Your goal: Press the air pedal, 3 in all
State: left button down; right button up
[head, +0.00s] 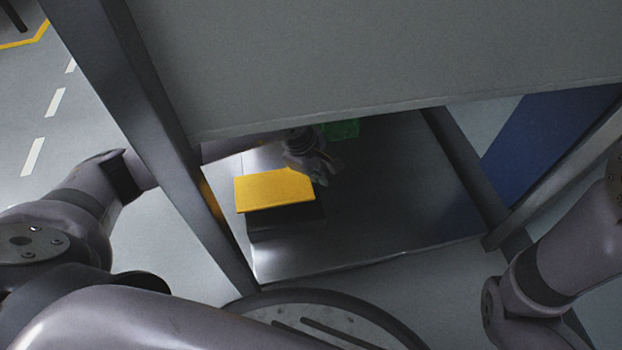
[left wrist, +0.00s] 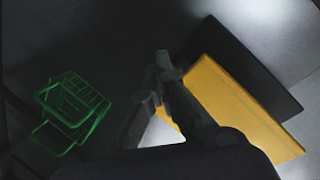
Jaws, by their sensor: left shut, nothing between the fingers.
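The air pedal (head: 275,190) is a yellow plate on a dark base, on a low grey shelf under the table. It also shows in the left wrist view (left wrist: 236,108), with its dark base beside it. My left gripper (head: 322,177) is shut and empty at the pedal's upper right corner in the head view. In the left wrist view its fingertips (left wrist: 163,62) are together beside the yellow plate. I cannot tell whether they touch it. My right gripper is not in view; only part of my right arm shows at the right edge.
A green basket (head: 343,130) stands behind the gripper on the shelf; it also shows in the left wrist view (left wrist: 72,112). The grey tabletop (head: 400,60) hangs over the shelf. A table leg (head: 180,150) stands left of the pedal. The shelf's right side (head: 410,200) is bare.

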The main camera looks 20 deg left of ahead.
pick_arm(q)
jog(key=shift+s+a+f, duration=0.25)
jog(key=shift+a+f, duration=0.1)
jog(key=shift+f, duration=0.25)
jog(key=shift+a+f+b, duration=0.1)
jog(key=shift+f+b, duration=0.15)
jog(key=shift+b, duration=0.1)
jog(key=shift+s+a+f, duration=0.1)
jog(key=shift+s+a, duration=0.05)
dwell(0.6)
jog(key=shift+w+d+r+p, duration=0.2)
jog(key=shift+r+p, duration=0.1)
jog(key=shift+r, duration=0.15)
jog(key=shift+w+d+r+p, duration=0.15)
jog(key=shift+r+p, duration=0.15)
jog(key=shift+r, duration=0.1)
jog(key=shift+d+r, duration=0.1)
jog(key=shift+r, duration=0.25)
jog(key=shift+w, duration=0.1)
jog(key=shift+d+r, duration=0.15)
jog(key=shift+d, duration=0.05)
